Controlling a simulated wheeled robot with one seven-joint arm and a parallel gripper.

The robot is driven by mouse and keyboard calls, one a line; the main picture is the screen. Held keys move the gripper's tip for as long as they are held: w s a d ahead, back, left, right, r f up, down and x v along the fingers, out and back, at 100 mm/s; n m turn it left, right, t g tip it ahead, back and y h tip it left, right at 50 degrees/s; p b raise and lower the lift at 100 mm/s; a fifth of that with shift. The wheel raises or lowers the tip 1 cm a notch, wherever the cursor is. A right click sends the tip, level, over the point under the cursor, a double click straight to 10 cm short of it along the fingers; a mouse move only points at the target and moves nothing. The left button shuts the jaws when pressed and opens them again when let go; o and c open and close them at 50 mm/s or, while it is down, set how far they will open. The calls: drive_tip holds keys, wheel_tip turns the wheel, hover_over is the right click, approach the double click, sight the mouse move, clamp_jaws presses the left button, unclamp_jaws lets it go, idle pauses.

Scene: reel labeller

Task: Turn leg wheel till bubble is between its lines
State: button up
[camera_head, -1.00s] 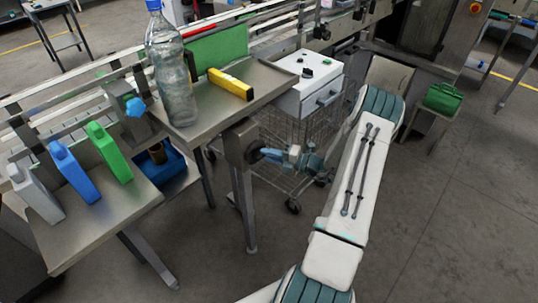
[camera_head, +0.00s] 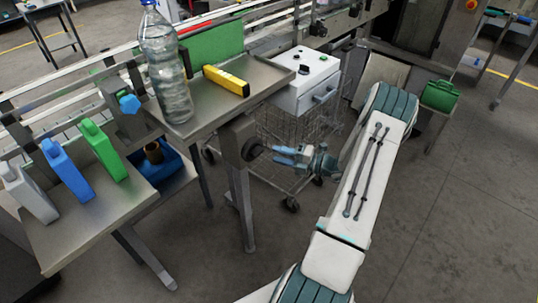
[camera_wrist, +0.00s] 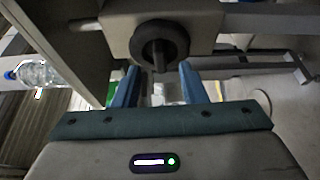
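The black leg wheel (camera_head: 253,149) is mounted on the grey leg block under the small metal table. In the wrist view the wheel (camera_wrist: 176,42) shows nearly face on, with a short shaft or handle at its middle. My gripper (camera_head: 276,154) is just right of the wheel and apart from it. In the wrist view its two blue fingers (camera_wrist: 160,76) are spread, with nothing between them; the wheel is ahead of them. A yellow level (camera_head: 227,81) lies on the table. Its bubble and lines are too small to make out.
A large clear bottle (camera_head: 166,70) stands on the metal table (camera_head: 205,112) beside the level. A wire cart with a white box (camera_head: 307,82) stands behind my gripper. White, blue and green jugs stand at the left. The floor at the lower right is clear.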

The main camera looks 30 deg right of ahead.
drive_tip(key=b+v, duration=0.1)
drive_tip(key=v, duration=0.7)
drive_tip(key=shift+s+d+b, duration=0.2)
drive_tip(key=shift+s+b, duration=0.05)
drive_tip(key=shift+b, duration=0.05)
drive_tip(key=s+a+r+n+g+h, duration=0.1)
drive_tip(key=a+r+n+g, duration=0.3)
drive_tip(key=a+n, duration=0.3)
drive_tip(key=s+a+r+n+g+h, duration=0.1)
drive_tip(key=s+a+r+n+g, duration=0.1)
drive_tip(key=a+r+n+g, duration=0.35)
drive_tip(key=s+a+r+n+g, duration=0.1)
drive_tip(key=a+r+n+g, duration=0.2)
drive_tip(key=a+n, duration=0.55)
drive_tip(key=s+a+r+n+t+h, duration=0.1)
drive_tip(key=s+a+r+n+h, duration=0.2)
drive_tip(key=n, duration=0.9)
drive_tip(key=s+a+r+n+t+h, duration=0.1)
drive_tip(key=s+a+r+n+h, duration=0.2)
drive_tip(key=n, duration=0.9)
drive_tip(key=s+r+h, duration=0.2)
drive_tip(key=s+h, duration=0.2)
drive_tip(key=s, duration=0.2)
drive_tip(key=shift+s+t, duration=0.25)
drive_tip(key=shift+t, duration=0.1)
